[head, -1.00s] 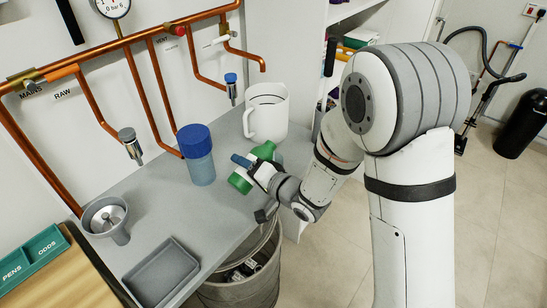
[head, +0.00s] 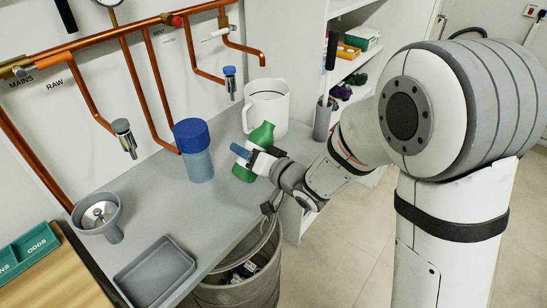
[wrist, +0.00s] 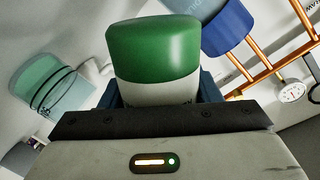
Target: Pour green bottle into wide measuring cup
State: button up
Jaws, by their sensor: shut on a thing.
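The green bottle (head: 262,136) is held in my gripper (head: 254,158) above the grey bench. In the wrist view the bottle's green end (wrist: 153,45) and a pale label show above the jaws. The wide measuring cup (head: 268,110), a white jug with a handle on its left, stands upright on the bench just behind the bottle. The bottle overlaps its lower front in the head view; their gap is unclear.
A blue-lidded container (head: 197,160) stands on the bench left of the bottle. A grey funnel-like cup (head: 112,229) and a grey tray (head: 158,272) are further left. Copper pipes with taps (head: 229,85) line the wall. A bin (head: 245,290) stands below the bench edge.

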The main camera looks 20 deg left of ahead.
jog(key=shift+w+n+b, duration=0.15)
jog(key=shift+n+b, duration=0.55)
jog(key=shift+b, duration=0.3)
jog(key=f+b, duration=0.1)
jog(key=b, duration=0.1)
jog(key=n+b, duration=0.1)
jog(key=b, duration=0.1)
jog(key=shift+s+f+n+t, duration=0.25)
jog(key=shift+f+n+t, duration=0.05)
jog(key=shift+f, duration=0.05)
jog(key=b, duration=0.1)
jog(key=n+b, duration=0.1)
jog(key=b, duration=0.1)
jog(key=shift+s+a+n, duration=0.15)
jog(key=shift+n, duration=0.15)
jog(key=f+n+b, duration=0.1)
jog(key=b, duration=0.3)
jog(key=shift+s+f+n+t, duration=0.1)
jog(key=shift+f+n+t, duration=0.2)
jog(key=shift+t, duration=0.1)
jog(key=n+b, duration=0.1)
jog(key=b, duration=0.2)
jog(key=shift+a+n, duration=0.15)
jog(key=shift+n, duration=0.15)
jog(key=shift+r, duration=0.1)
